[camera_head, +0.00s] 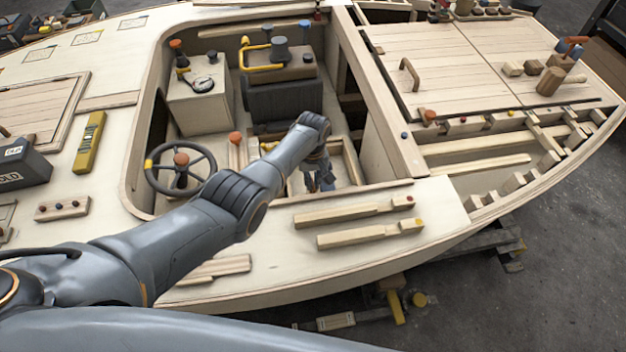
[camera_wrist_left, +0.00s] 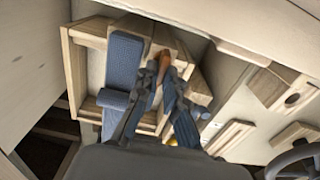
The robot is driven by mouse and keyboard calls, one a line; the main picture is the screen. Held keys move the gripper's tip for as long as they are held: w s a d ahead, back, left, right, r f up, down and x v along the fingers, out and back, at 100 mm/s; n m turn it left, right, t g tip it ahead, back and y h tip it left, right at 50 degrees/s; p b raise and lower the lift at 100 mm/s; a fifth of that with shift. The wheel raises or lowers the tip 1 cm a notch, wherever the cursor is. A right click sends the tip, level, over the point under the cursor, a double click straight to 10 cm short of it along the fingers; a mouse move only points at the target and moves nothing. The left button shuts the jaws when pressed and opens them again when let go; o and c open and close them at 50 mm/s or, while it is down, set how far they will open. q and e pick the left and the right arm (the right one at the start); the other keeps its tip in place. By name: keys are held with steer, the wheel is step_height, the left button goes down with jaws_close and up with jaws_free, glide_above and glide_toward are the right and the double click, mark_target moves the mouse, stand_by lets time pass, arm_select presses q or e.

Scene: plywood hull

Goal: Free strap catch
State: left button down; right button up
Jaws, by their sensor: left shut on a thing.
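My left gripper (camera_head: 322,180) reaches down into the cockpit well of the plywood hull. In the left wrist view its dark fingers (camera_wrist_left: 162,82) are closed around an orange-brown piece (camera_wrist_left: 162,62), which looks like the catch. A blue strap (camera_wrist_left: 123,62) lies beside the fingers, over a wooden frame (camera_wrist_left: 88,32). More blue webbing shows on the near side, partly behind the fingers. The fingers hide how strap and catch join. In the head view the strap is mostly hidden by my wrist. My right gripper is in neither view.
A steering wheel (camera_head: 181,168) and a lever with an orange knob (camera_head: 235,140) stand left of my left gripper. A box with a yellow handle (camera_head: 262,67) is behind it. The cockpit rim (camera_head: 345,194) is close in front. Loose wooden bars (camera_head: 370,233) lie on the deck.

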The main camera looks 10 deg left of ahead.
mark_target(313, 183)
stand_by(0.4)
arm_select(q)
steer(key=c, duration=1.4)
jaws_free()
steer(key=shift+c, duration=0.2)
step_height(313, 183, up, 12)
